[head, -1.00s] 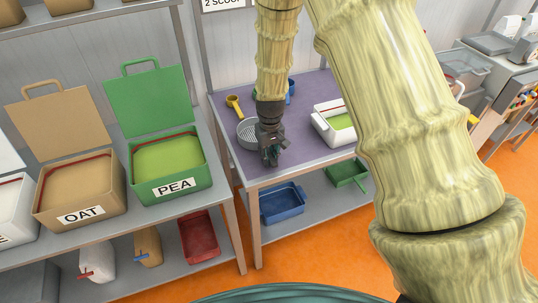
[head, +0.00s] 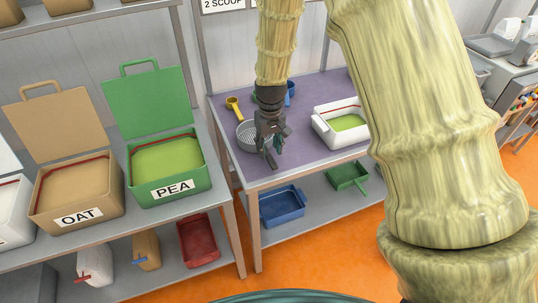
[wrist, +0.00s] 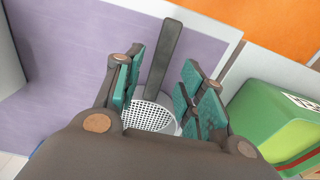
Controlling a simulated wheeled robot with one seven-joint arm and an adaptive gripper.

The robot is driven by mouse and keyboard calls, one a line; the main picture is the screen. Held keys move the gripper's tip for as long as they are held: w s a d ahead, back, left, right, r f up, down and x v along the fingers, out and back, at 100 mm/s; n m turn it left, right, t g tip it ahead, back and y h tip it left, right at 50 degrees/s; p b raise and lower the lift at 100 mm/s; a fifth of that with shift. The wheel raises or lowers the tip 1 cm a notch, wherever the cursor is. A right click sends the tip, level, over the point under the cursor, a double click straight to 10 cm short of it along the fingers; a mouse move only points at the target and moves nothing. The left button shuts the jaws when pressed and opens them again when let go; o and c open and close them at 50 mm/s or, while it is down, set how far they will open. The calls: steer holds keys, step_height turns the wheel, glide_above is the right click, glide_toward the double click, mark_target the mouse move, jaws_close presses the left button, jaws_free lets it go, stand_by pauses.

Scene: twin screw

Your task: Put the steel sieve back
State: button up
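The steel sieve (head: 249,134) lies on the purple tabletop (head: 305,155), near its left side. Its round mesh bowl (wrist: 148,116) and dark handle (wrist: 165,55) show in the wrist view, the handle pointing toward the table's front edge. My gripper (head: 271,142) is over the sieve, partly covering it in the head view. In the wrist view my gripper (wrist: 165,88) has its green-padded fingers spread apart, with the sieve seen between them. I cannot tell whether a finger touches the sieve.
A yellow scoop (head: 234,106) and a blue scoop (head: 290,92) lie behind the sieve. A white tub (head: 341,122) stands to the right. The green PEA bin (head: 168,165) is on the shelf to the left. Blue (head: 283,205) and green (head: 347,176) trays sit below.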

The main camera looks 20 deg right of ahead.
step_height(320, 180, up, 7)
steer(key=b, duration=0.1)
stand_by(0.4)
steer(key=shift+s, duration=0.1)
stand_by(1.2)
